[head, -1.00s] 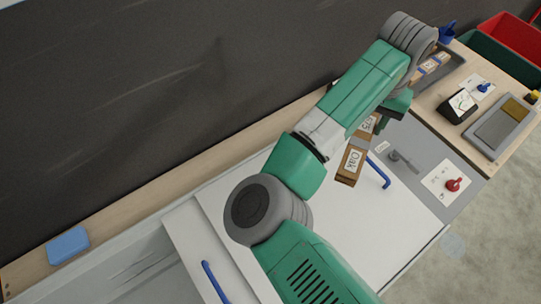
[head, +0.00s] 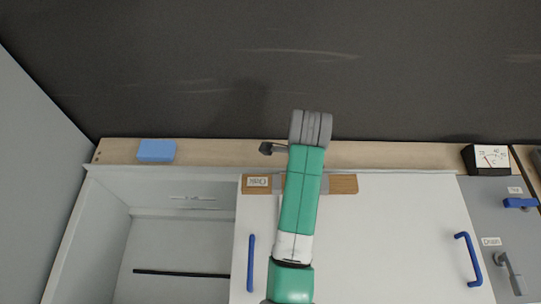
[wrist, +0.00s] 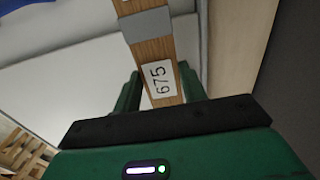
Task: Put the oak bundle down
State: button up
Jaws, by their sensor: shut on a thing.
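The oak bundle (head: 343,184) is a long brown wooden piece with a grey band and a white label. In the head view it lies crosswise behind my arm, near the back edge of the white lid (head: 390,240); its middle is hidden. The head view hides the fingers. I cannot tell whether the bundle touches the lid or hangs above it.
An open grey basin (head: 100,235) with a dark rod (head: 180,273) inside lies left of the lid. Blue handles (head: 251,262) (head: 468,258) stand up from the lid. The wooden back ledge (head: 400,156) carries a blue block (head: 156,150) and a dark meter (head: 487,159).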

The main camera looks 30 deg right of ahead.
jog(key=shift+w+a+f, duration=0.1)
jog(key=shift+a+f, duration=0.25)
jog(key=shift+a, duration=0.25)
jog(key=w+d+b, duration=0.1)
jog(key=w+d, duration=0.1)
jog(key=d, duration=0.2)
jog(key=w+d+f+b, duration=0.1)
jog(key=w+d+b, duration=0.1)
jog(key=w+d, duration=0.1)
jog(key=w+d+b, duration=0.2)
jog(key=w+d, duration=0.1)
jog(key=d, duration=0.3)
jog(key=shift+d+f, duration=0.1)
jog(key=shift+f, duration=0.2)
jog(key=shift+w+d+r+b, duration=0.1)
jog(key=shift+w+d+b, duration=0.1)
jog(key=shift+d+b, duration=0.15)
jog(key=shift+f+b, duration=0.65)
jog(key=shift+f, duration=1.1)
jog(key=shift+f, duration=0.15)
jog(key=o, duration=1.2)
jog(key=shift+c, duration=0.2)
